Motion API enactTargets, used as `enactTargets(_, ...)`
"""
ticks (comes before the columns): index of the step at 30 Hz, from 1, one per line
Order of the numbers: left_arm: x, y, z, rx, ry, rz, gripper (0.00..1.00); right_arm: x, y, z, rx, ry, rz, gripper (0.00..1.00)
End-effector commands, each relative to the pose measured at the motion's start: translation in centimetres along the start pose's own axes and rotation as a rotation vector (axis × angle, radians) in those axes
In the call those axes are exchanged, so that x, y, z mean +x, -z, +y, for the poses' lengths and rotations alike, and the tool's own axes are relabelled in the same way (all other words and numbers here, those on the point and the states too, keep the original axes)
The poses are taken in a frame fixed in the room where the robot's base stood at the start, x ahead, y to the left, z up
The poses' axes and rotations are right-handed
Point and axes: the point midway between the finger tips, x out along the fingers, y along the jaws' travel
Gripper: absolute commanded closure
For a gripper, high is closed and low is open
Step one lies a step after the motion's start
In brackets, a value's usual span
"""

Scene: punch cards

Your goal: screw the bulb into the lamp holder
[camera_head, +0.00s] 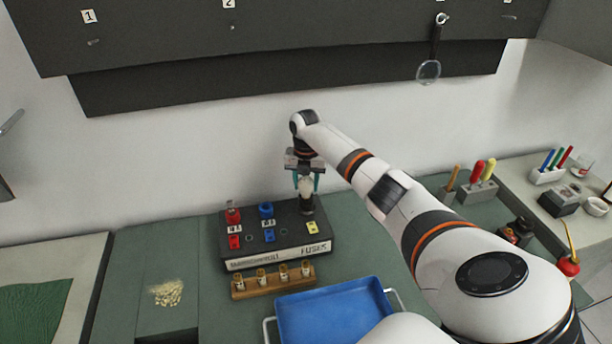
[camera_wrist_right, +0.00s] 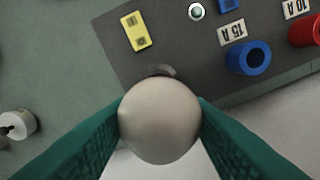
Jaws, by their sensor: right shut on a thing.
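The white bulb (camera_head: 305,187) is upright between the fingers of my right gripper (camera_head: 306,181), over the right end of the dark fuse box. In the right wrist view the round bulb (camera_wrist_right: 160,120) sits between the two teal fingers of the right gripper (camera_wrist_right: 160,130), which are shut on it. The dark lamp holder (camera_head: 307,205) is directly below the bulb; in the right wrist view only a dark rim (camera_wrist_right: 160,71) shows past the bulb. The bulb hides the thread, so I cannot tell how far it is in. My left gripper is not in view.
The fuse box (camera_head: 272,252) carries a red holder (camera_head: 233,215), a blue holder (camera_head: 266,210) and coloured fuses. A wooden rack (camera_head: 273,282) with several small fuses and a blue tray (camera_head: 335,312) lie in front. Tool blocks stand at the right.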

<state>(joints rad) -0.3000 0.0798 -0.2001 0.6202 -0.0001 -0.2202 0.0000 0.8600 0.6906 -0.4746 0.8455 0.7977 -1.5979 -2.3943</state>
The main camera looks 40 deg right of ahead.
Motion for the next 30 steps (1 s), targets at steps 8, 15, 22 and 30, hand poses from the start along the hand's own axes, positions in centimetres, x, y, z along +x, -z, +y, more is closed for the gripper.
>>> enactTargets(8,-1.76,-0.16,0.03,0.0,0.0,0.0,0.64,-0.12,-0.07,0.03,0.238,0.0,-0.002,0.76)
enactTargets(15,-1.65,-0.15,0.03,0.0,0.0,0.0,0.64,0.07,-0.1,0.09,0.446,-0.001,-0.002,0.76)
enactTargets(22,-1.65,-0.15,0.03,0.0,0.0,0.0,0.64,0.07,-0.11,0.13,0.618,-0.001,-0.001,0.77)
enactTargets(30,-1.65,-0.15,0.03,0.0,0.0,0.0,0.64,0.07,-0.14,0.18,0.907,-0.001,-0.002,0.76)
